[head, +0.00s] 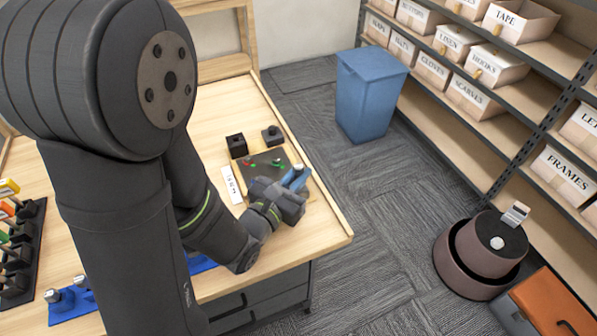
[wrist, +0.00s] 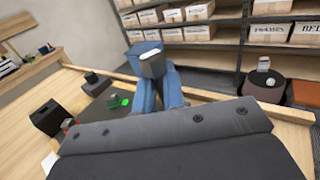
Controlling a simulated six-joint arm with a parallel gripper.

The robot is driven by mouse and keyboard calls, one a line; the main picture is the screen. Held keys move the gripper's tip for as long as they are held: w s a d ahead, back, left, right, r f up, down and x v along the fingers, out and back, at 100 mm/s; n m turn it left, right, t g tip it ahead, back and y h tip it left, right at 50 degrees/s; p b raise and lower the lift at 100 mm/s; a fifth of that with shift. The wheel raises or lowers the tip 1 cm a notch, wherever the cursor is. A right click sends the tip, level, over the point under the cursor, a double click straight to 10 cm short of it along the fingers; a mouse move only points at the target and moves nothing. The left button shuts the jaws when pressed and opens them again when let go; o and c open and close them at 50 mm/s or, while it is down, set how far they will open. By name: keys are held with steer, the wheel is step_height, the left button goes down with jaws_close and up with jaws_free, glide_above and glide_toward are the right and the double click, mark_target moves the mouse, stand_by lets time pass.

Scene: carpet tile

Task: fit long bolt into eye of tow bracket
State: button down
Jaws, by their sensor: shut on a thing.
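My gripper (head: 295,178) is at the right part of the wooden table, over or beside the right edge of a dark plate (head: 262,164). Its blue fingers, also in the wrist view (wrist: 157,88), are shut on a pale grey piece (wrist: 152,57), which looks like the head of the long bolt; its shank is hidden. A black block (head: 237,145) and a low dark block with a knob (head: 272,134) stand behind the plate. I cannot tell which piece is the tow bracket, and its eye is not clear.
Small red (head: 247,161) and green (head: 278,163) parts sit on the plate. A white label strip (head: 232,185) lies left of it. A blue tray (head: 70,305) with metal pieces is at front left. A blue bin (head: 370,95) and shelves with boxes stand beyond the table.

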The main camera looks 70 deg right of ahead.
steer(key=c, duration=1.4)
jaws_free()
steer(key=shift+c, duration=0.2)
steer(key=shift+r, duration=0.55)
step_height(320, 180, up, 7)
steer(key=shift+r, duration=0.15)
steer(key=w+a+n+t, duration=0.4)
steer(key=w+a+t, duration=0.2)
steer(key=w+a, duration=1.2)
steer(key=shift+w+a+r, duration=0.35)
steer(key=shift+w+r, duration=0.1)
steer(key=shift+w, duration=2)
